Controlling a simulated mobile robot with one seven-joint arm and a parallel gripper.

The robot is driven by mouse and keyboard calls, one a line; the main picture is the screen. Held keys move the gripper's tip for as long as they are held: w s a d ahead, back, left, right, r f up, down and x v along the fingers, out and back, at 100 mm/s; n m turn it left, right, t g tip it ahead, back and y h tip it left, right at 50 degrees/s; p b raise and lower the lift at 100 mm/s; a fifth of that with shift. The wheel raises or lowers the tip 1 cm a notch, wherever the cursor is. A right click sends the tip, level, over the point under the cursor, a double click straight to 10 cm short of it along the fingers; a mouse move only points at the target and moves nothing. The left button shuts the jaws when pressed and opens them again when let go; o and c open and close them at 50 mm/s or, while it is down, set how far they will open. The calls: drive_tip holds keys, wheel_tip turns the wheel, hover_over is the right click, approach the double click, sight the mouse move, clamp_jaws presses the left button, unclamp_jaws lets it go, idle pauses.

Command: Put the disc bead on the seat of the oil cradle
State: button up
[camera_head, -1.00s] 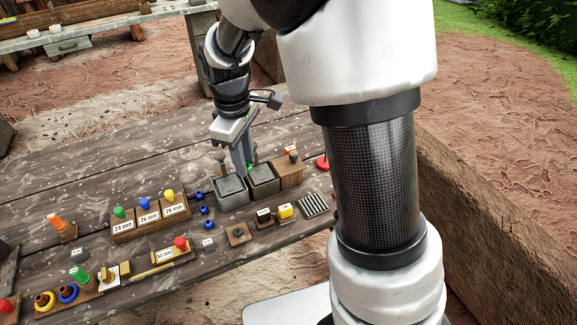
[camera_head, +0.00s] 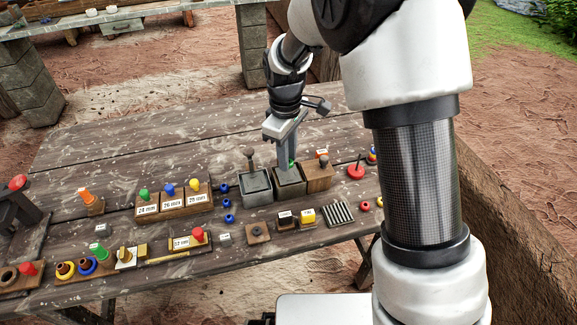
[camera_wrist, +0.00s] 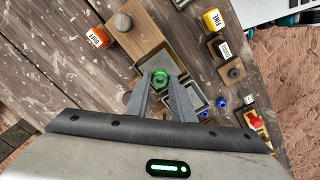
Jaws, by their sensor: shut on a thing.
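My gripper (camera_head: 289,165) points down over the middle of three boxes in a row, a grey open-topped box (camera_head: 290,189). In the wrist view, my gripper (camera_wrist: 160,88) is shut on a round green disc bead (camera_wrist: 160,78) with a darker centre. The bead also shows as a small green spot in the head view (camera_head: 292,163). The grey box's pale inside (camera_wrist: 157,61) lies beneath the bead; I cannot tell if they touch. No label marks an oil cradle, so I cannot tell which box has its seat. The fingers hide part of the box.
A second grey box (camera_head: 256,189) with an upright knob stands close on the left. A wooden box (camera_head: 319,177) with a knob stands close on the right. Small blue beads (camera_head: 228,204), a ridged block (camera_head: 338,213) and labelled blocks lie nearby. The table behind the boxes is clear.

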sight(288, 174)
drive_tip(key=shift+f, duration=1.7)
drive_tip(key=shift+b, duration=0.3)
drive_tip(key=shift+f, duration=0.15)
drive_tip(key=o, duration=0.9)
drive_tip(key=shift+c, duration=0.2)
